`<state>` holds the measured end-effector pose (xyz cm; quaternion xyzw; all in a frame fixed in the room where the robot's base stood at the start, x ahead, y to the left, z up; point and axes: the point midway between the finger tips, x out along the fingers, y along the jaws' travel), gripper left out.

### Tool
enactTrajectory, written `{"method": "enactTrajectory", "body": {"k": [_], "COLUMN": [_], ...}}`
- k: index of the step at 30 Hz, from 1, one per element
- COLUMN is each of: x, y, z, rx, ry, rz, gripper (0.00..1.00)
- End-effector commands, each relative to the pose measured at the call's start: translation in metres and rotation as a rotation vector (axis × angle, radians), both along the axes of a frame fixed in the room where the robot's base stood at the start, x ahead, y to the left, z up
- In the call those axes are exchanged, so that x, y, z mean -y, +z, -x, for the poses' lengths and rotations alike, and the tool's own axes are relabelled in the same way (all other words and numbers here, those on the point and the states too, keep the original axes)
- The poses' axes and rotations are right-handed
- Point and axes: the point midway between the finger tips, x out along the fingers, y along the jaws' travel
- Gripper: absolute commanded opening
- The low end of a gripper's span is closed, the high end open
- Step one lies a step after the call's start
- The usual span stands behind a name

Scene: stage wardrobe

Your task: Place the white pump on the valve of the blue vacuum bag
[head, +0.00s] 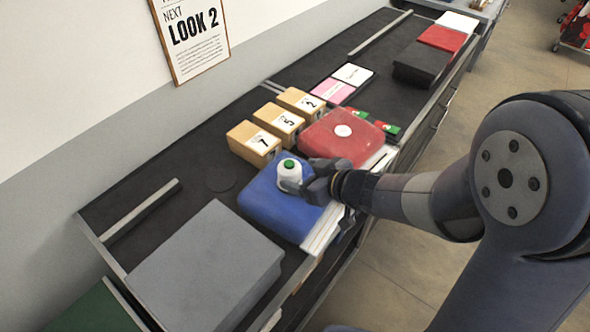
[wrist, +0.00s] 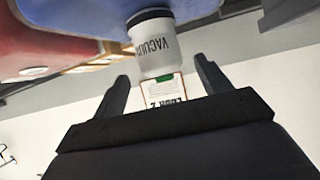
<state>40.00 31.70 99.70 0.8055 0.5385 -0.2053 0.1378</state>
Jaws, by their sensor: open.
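The white pump (head: 290,173) with a green top stands upright on the blue vacuum bag (head: 265,205). In the wrist view, which looks upside down, the pump (wrist: 153,48) shows dark lettering and its base meets the blue bag (wrist: 70,8). The bag's valve is not visible; the pump's base covers that spot or hides it. My gripper (head: 308,182) is at the right side of the pump. In the wrist view its fingers (wrist: 162,68) are spread apart, one on each side of the pump, with gaps showing.
A red vacuum bag (head: 350,150) with a white valve (head: 343,131) lies behind. Several numbered tan boxes (head: 254,144) stand at the back. A large grey box (head: 205,270) is at front left. Dark counter (head: 165,185) is free left of the blue bag.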

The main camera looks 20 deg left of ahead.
Motion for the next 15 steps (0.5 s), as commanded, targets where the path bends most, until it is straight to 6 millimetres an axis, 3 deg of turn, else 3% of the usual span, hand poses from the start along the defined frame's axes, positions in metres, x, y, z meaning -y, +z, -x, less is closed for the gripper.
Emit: {"method": "enactTrajectory", "body": {"k": [6, 15], "x": [0.039, 0.065], "y": [0.025, 0.039], "z": [0.014, 0.026], "rx": [0.002, -0.001], "ry": [-0.006, -0.003], "rz": [-0.001, 0.0], "gripper": [0.72, 0.72]}}
